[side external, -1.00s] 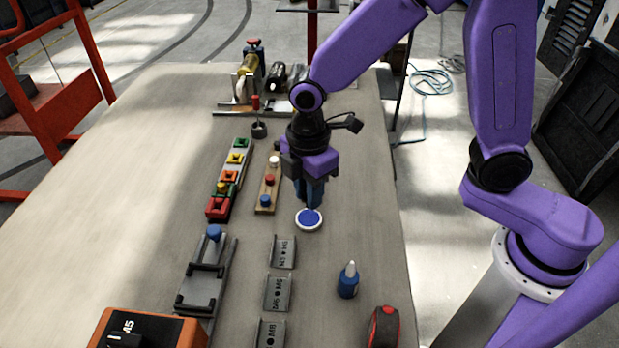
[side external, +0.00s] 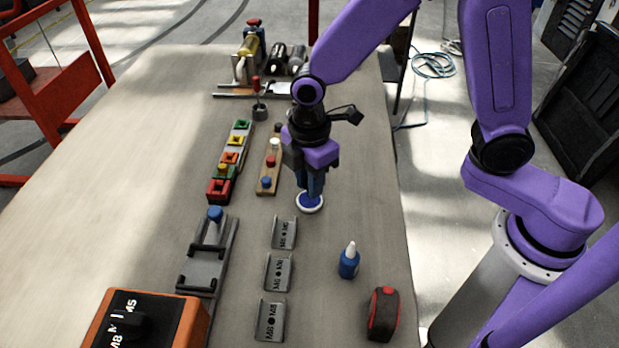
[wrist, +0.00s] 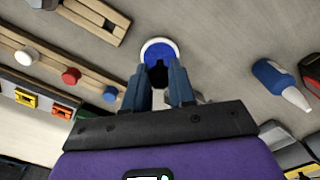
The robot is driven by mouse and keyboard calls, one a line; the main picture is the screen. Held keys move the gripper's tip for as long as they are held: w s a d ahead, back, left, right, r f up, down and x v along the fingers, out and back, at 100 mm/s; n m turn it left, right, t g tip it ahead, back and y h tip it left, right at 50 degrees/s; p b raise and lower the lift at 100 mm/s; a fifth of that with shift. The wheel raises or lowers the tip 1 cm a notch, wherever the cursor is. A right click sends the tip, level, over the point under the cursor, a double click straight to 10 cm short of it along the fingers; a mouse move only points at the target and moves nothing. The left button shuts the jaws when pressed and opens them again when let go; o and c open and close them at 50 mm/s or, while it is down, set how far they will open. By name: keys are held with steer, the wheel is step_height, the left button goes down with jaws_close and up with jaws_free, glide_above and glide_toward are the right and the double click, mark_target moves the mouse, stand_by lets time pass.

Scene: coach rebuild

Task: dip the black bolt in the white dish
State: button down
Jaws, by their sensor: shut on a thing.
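The white dish (side external: 310,211) with blue contents sits on the table; its rim also shows in the wrist view (wrist: 142,52). My gripper (side external: 313,192) points down right over the dish, its fingertips very low at it. In the wrist view my gripper (wrist: 164,88) is shut on a dark thing, the black bolt (wrist: 157,74), which shows between the blue fingers against the blue contents. In the side view the fingers hide the bolt. Whether its tip touches the blue contents I cannot tell.
A wooden strip (side external: 273,155) with white, red and blue knobs stands left of the gripper, close by. Beyond it is a row of coloured blocks (side external: 230,158). Labelled metal holders (side external: 278,272), a blue bottle (side external: 349,264) and a red-black tape measure (side external: 383,314) lie nearer.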

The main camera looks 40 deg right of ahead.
steer(key=shift+f, duration=0.65)
stand_by(1.4)
steer(key=shift+r, duration=3.6)
